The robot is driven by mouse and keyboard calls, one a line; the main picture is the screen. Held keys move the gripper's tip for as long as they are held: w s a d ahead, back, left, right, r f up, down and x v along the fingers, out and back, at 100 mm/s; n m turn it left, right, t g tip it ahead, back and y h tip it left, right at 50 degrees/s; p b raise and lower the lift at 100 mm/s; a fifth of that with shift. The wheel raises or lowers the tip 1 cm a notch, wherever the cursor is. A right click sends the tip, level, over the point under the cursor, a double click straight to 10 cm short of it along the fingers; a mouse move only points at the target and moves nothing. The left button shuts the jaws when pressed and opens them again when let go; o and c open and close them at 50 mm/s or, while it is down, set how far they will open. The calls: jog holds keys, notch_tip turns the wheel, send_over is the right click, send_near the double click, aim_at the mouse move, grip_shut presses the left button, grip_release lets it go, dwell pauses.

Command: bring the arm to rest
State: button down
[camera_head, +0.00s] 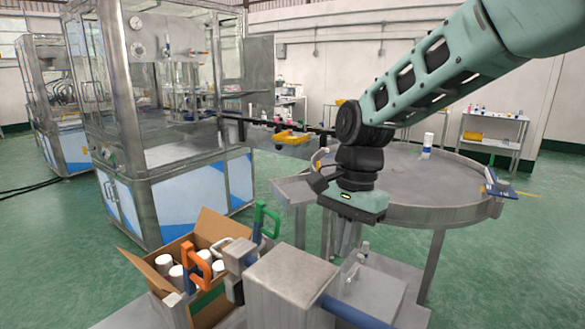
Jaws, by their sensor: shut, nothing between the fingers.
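My arm (435,75) reaches in from the upper right and bends down at a black wrist. My gripper (346,238) points downward near the middle of the picture, in front of the round metal table. Its fingers are shut with nothing between them. The fingers hang above the small metal surface at the lower right, and their tips are partly hard to make out.
An open cardboard box (209,220) holds several white cans. A grey metal block (290,284) stands beside it. The round table (455,212) carries a white can (428,140). A glazed machine (180,165) stands left. Green floor is clear at far right.

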jog(key=s+d+f+n, duration=0.1)
jog(key=s+d+n, duration=0.1)
jog(key=s+n, duration=0.6)
jog(key=s+d+f+n+t, duration=0.1)
jog(key=s+d+f+n, duration=0.1)
jog(key=s+n, duration=0.6)
jog(key=s+d, duration=0.1)
jog(key=s, duration=0.6)
jog(key=shift+s+f+h, duration=0.15)
jog(key=shift+s+h, duration=0.25)
